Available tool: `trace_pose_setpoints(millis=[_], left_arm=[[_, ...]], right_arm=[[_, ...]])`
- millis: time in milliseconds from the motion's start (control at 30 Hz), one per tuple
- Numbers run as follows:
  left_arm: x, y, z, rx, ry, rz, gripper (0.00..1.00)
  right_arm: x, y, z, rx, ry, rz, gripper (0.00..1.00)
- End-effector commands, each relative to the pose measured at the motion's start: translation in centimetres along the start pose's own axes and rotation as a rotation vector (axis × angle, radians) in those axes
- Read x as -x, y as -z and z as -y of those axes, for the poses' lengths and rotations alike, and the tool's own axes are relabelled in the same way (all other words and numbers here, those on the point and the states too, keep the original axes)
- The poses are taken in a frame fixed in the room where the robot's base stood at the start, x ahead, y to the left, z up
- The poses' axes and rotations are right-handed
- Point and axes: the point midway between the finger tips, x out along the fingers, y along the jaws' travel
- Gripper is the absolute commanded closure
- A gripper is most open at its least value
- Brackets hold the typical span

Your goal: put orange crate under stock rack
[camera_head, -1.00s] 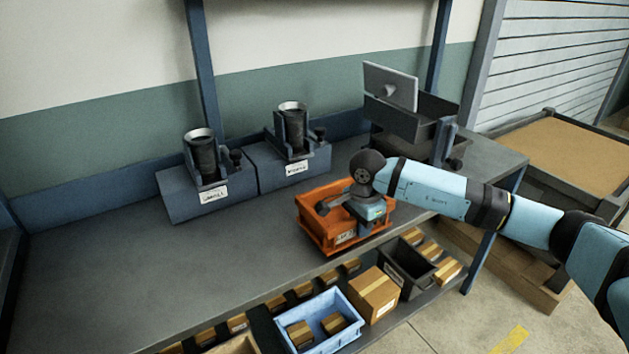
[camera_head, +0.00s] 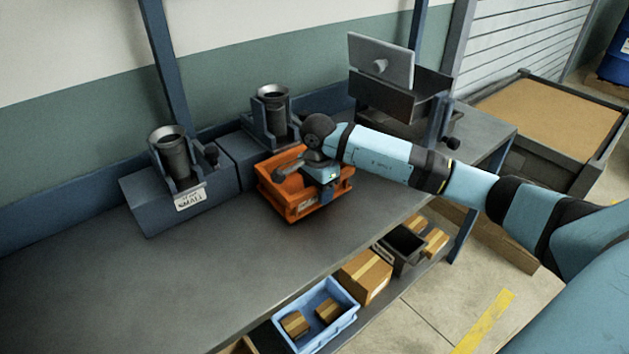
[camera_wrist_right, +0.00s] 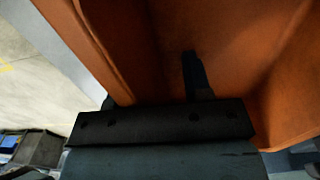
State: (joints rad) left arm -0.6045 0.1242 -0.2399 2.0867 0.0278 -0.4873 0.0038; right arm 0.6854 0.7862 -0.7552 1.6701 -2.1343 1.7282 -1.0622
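The orange crate (camera_head: 303,205) is in front of the right-hand grinder unit, over the dark bench top, and seems slightly raised with shadow beneath. My right gripper (camera_head: 318,178) is at its right rim, pointing down. In the right wrist view, the orange crate (camera_wrist_right: 225,40) fills the top; one finger of my right gripper (camera_wrist_right: 150,90) is inside and the other outside its wall, so it appears shut on that wall. A dark rack-like stand (camera_head: 400,98) with a grey plate stands at the back right; I cannot tell whether it is the stock rack. My left gripper is not in view.
Two grinder units with dark cups stand at the back, the left one labelled SMALL (camera_head: 180,190) and another (camera_head: 270,125) behind the crate. A lower shelf holds a blue crate (camera_head: 345,335), cardboard boxes (camera_head: 364,278) and a black bin (camera_head: 400,250). The front-left bench top (camera_head: 150,290) is clear.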

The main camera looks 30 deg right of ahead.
Motion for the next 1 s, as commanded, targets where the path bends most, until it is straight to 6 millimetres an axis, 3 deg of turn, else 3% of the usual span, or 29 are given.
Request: trace_pose_setpoints(millis=[33,100,433,467,533,567,833,1000], left_arm=[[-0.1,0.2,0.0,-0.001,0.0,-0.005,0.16],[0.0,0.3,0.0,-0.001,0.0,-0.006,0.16],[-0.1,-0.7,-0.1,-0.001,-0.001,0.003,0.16],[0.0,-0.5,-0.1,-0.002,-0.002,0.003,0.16],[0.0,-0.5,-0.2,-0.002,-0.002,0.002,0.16],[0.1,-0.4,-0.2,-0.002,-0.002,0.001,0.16],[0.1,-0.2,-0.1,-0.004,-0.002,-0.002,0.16],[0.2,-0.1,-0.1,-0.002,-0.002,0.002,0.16]], right_arm=[[0.8,0.2,1.0,-0.01,0.034,0.002,1.0],[1.0,0.3,1.0,-0.01,0.034,0.002,1.0],[-0.1,0.2,0.7,-0.007,0.025,0.0,1.0],[0.0,0.2,0.7,-0.007,0.024,0.0,0.78],[0.0,0.2,0.7,-0.007,0.023,0.001,0.62],[0.0,0.2,0.7,-0.006,0.023,0.001,0.59],[0.1,0.2,0.6,-0.006,0.021,0.001,0.59],[1.5,0.2,0.6,-0.005,0.024,0.0,0.59]])
